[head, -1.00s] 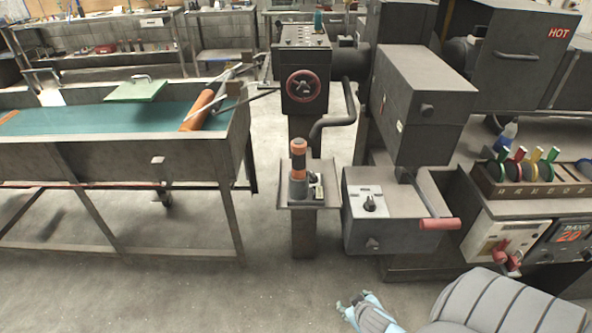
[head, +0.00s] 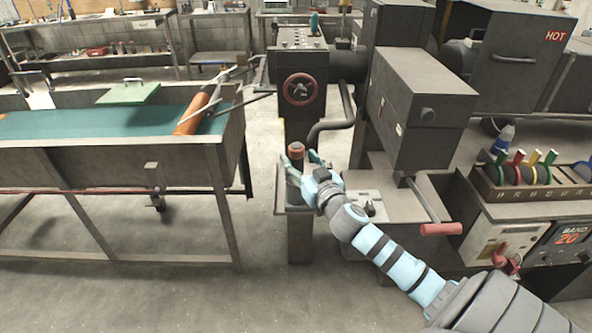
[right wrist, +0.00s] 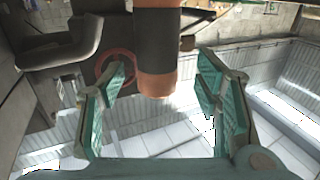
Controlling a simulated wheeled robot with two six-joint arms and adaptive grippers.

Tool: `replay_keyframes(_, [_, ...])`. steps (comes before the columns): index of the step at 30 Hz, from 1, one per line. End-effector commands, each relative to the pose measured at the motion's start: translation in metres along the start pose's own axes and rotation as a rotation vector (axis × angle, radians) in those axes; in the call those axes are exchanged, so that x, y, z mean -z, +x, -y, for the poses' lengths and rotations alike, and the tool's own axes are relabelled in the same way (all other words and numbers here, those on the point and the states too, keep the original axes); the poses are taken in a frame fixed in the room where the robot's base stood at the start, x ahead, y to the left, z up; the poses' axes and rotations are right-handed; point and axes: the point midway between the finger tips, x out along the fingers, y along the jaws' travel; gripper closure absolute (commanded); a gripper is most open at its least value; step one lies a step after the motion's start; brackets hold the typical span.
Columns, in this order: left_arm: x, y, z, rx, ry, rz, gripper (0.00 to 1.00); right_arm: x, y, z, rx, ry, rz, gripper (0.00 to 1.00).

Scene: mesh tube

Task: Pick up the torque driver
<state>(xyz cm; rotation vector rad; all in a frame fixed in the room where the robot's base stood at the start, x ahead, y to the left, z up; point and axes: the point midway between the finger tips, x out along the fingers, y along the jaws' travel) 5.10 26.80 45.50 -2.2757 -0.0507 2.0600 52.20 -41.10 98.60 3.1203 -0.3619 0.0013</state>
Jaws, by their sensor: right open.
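The torque driver (head: 296,149) stands upright on the small shelf (head: 291,209) of a post, in the middle of the head view. Its orange top shows; my gripper hides most of its lower part. In the right wrist view its dark and orange body (right wrist: 156,50) comes in from the top edge, above and between the fingers. My right gripper (head: 300,166) is at the driver, its fingers open on either side. In the right wrist view the open fingers (right wrist: 165,85) have teal pads and are apart from the driver. My left gripper is not in view.
A dark machine with a red handwheel (head: 302,88) stands behind the shelf. A bent dark pipe (head: 335,127) runs close behind the driver. A control box with a red-handled lever (head: 440,229) is at right. A long trough table (head: 110,165) is at left.

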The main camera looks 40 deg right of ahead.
Motion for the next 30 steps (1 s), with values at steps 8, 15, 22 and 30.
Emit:
replay_keyframes(8, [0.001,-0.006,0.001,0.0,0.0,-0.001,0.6,0.0,0.03,-0.002,0.0,-0.001,0.002,0.43])
replay_keyframes(15, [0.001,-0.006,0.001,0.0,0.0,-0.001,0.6,0.0,0.03,-0.002,0.001,-0.001,0.002,0.63])
replay_keyframes(22, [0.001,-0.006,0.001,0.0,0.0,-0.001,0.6,0.0,0.029,-0.002,0.001,-0.001,0.002,1.0])
replay_keyframes(30, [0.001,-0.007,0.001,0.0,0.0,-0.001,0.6,0.002,0.029,-0.002,0.001,-0.001,-0.001,1.0])
